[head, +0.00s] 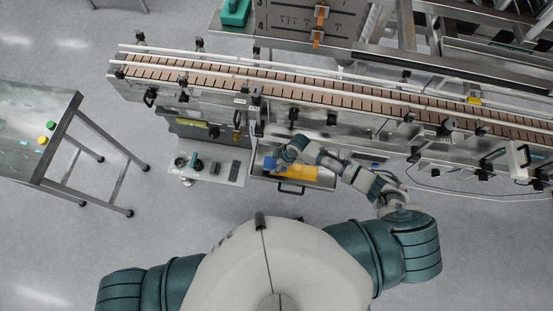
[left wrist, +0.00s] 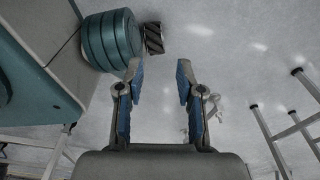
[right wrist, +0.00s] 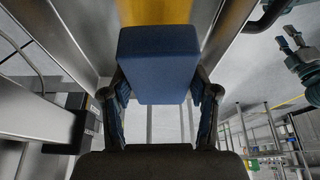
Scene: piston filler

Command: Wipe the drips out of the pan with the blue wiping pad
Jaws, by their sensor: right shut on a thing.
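The pan (head: 327,178) is a shallow metal tray with a dark front handle, below the conveyor in the head view. A yellow patch of drips (head: 301,172) lies in its middle and shows as a yellow band (right wrist: 228,28) in the right wrist view. My right gripper (head: 274,160) is over the pan's left part, shut on the blue wiping pad (right wrist: 158,62). The pad shows small in the head view (head: 269,164), at the yellow patch's left end. Whether it touches the pan floor is unclear. My left gripper (left wrist: 159,70) is open and empty, outside the head view.
The conveyor (head: 300,86) runs across above the pan. A metal plate with knobs (head: 212,165) adjoins the pan's left side. A steel table (head: 35,120) with green and yellow caps stands at far left. Open floor lies between that table and the machine.

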